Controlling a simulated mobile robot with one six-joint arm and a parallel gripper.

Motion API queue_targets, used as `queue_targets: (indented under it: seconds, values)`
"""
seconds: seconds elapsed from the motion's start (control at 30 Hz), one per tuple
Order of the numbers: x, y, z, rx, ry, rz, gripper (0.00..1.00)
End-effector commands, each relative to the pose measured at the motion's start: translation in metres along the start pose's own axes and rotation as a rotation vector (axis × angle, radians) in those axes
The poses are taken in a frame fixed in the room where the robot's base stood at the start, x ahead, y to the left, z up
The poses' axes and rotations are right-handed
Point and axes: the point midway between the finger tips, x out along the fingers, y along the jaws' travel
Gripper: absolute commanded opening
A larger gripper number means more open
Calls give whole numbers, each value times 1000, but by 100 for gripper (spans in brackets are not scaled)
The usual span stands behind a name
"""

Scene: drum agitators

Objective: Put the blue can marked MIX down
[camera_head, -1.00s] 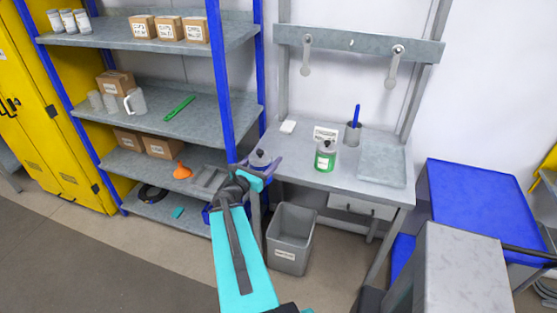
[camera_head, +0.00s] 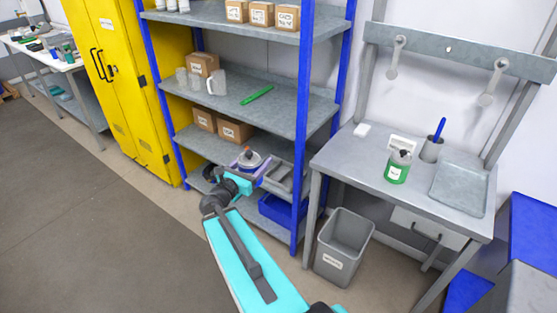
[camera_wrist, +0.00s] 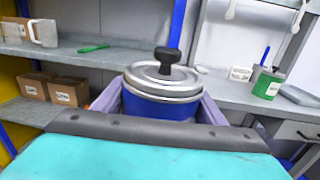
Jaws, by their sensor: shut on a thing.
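The blue can (camera_wrist: 160,104) has a silver lid with a dark knob and sits between the jaws in the wrist view. My gripper (camera_head: 250,168) is shut on it; the can's lid (camera_head: 248,160) also shows in the head view. The can is upright and held in the air in front of the blue-posted shelf rack (camera_head: 262,119). Its MIX marking is not visible. The workbench (camera_head: 350,165) stands to the right of my gripper.
On the workbench stand a green-labelled can (camera_head: 397,170), a small sign (camera_head: 402,142), a cup with a blue tool (camera_head: 432,149) and a grey tray (camera_head: 460,188). A grey bin (camera_head: 343,247) is on the floor. The bench's front left is clear.

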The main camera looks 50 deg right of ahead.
Motion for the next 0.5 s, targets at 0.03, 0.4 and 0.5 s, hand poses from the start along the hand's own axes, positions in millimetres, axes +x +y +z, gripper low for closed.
queue_targets:
  seconds: [0.03, 0.4, 0.5]
  values:
    - [-12, 12, -2, 1, -2, 19, 29]
    - [-92, 80, -6, 5, -2, 132, 29]
    - [-115, 96, -7, 6, -1, 164, 29]
